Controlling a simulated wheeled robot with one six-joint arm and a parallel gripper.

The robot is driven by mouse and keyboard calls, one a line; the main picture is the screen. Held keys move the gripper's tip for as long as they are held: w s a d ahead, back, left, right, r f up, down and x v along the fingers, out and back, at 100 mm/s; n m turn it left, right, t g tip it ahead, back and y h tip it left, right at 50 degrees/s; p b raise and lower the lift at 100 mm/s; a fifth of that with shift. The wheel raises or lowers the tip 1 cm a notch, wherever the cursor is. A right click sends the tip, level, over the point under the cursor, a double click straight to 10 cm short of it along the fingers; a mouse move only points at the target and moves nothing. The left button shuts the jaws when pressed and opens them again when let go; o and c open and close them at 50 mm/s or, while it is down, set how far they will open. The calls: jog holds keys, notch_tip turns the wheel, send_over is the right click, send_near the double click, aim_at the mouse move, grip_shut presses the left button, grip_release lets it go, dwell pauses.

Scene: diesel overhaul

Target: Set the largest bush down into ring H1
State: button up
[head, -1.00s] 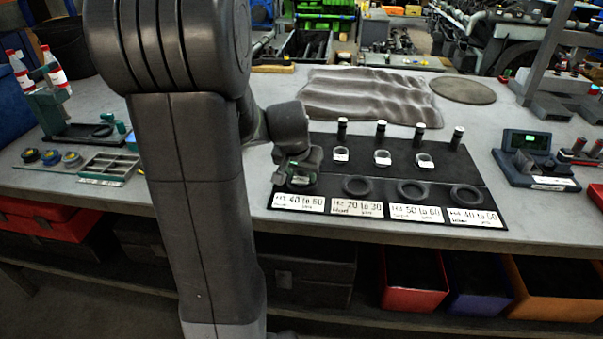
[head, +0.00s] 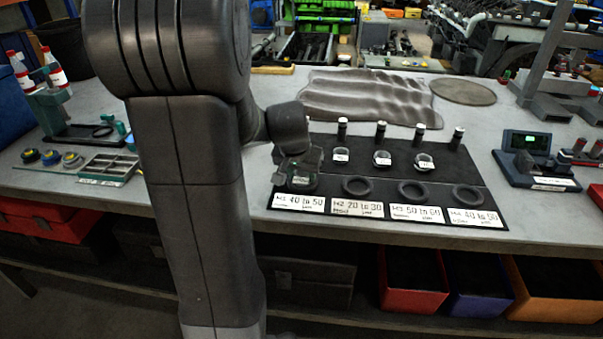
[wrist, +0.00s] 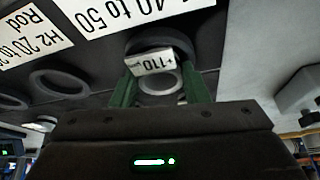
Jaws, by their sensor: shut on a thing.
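My gripper (wrist: 158,92) is shut on a pale metal bush (wrist: 160,84) with a white "+110" tag (wrist: 152,63). Green fingers grip the bush from both sides. Ring H1 (wrist: 185,46), a dark ring, shows just beyond the bush in the wrist view, partly covered by the tag and bush. The bush looks over or at the ring; I cannot tell whether it touches or has entered it. In the head view my gripper (head: 299,178) is over the "H1 40 to 50" card's (head: 298,203) place and hides most of the ring.
Rings H2 (head: 356,186), H3 (head: 411,191) and H4 (head: 467,197) lie to the right on the black mat (head: 445,178). Behind them are three tagged bushes (head: 424,162) and several upright posts (head: 382,133). A gauge box (head: 530,165) stands farther right.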

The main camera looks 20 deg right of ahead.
jog(key=shift+s+a+f, duration=0.2)
jog(key=shift+s+f, duration=0.1)
jog(key=shift+f, duration=0.45)
jog(key=o, duration=1.1)
jog(key=shift+a, duration=0.15)
jog(key=shift+c, duration=0.2)
jog(key=shift+w+r, duration=0.1)
jog(key=shift+r, duration=0.45)
jog(key=p+v, duration=0.1)
jog(key=v, duration=1.3)
jog(key=shift+w, duration=0.4)
jog(key=shift+d, duration=0.25)
jog(key=x, duration=1.3)
jog(key=shift+s+b, duration=0.2)
jog(key=shift+b, duration=0.15)
